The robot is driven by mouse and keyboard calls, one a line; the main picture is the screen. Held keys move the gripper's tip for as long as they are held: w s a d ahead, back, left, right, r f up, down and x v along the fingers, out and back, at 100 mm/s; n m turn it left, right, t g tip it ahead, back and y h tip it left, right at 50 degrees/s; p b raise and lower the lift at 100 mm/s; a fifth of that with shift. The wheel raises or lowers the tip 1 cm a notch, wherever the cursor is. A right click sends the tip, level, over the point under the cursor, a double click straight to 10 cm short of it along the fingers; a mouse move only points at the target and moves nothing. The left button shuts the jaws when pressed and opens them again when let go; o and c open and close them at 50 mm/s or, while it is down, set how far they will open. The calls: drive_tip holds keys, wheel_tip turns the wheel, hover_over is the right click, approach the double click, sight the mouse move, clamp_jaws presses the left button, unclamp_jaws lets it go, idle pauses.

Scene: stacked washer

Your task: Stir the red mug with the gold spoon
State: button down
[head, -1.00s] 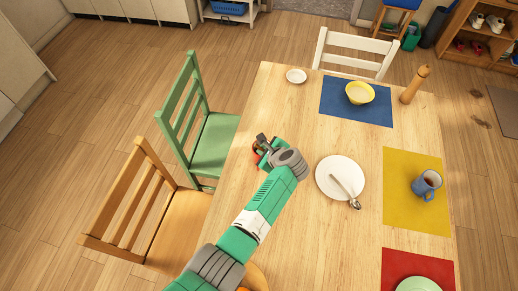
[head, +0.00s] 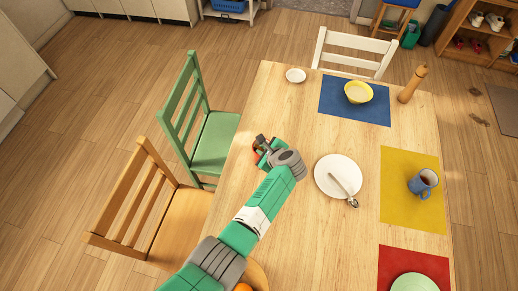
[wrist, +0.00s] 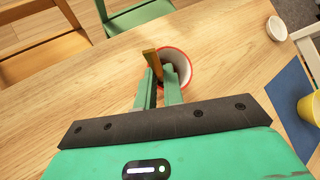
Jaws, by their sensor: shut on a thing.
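The red mug (wrist: 185,64) stands near the table's left side. Its red rim and pale inside show just beyond my fingertips in the wrist view, and only a sliver of red shows in the head view (head: 257,158). My gripper (wrist: 161,78) is shut on the gold spoon (wrist: 151,63), whose handle rises from between the fingers at the mug's left rim. The spoon's lower end is hidden behind the fingers, so I cannot tell how deep it sits in the mug. In the head view my gripper (head: 264,146) is over the mug.
A white plate (head: 326,180) with a silver utensil (head: 344,186) lies to the right. A blue mug (head: 423,184) stands on the yellow mat (head: 400,215). Bare table lies between mug and plate.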

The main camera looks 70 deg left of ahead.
drive_tip(key=shift+s+a+p, duration=0.2)
drive_tip(key=shift+a+p, duration=0.05)
drive_tip(key=shift+p, duration=0.2)
drive_tip(key=shift+s+a+f, duration=0.1)
drive_tip(key=shift+s+a, duration=0.05)
drive_tip(key=shift+s, duration=0.1)
drive_tip(key=s+d+r+p, duration=0.1)
drive_tip(key=s+r+p, duration=0.2)
drive_tip(key=r+p, duration=0.6)
drive_tip(key=p, duration=0.3)
drive_tip(key=shift+s+d, duration=0.25)
drive_tip(key=shift+s, duration=0.05)
idle(0.6)
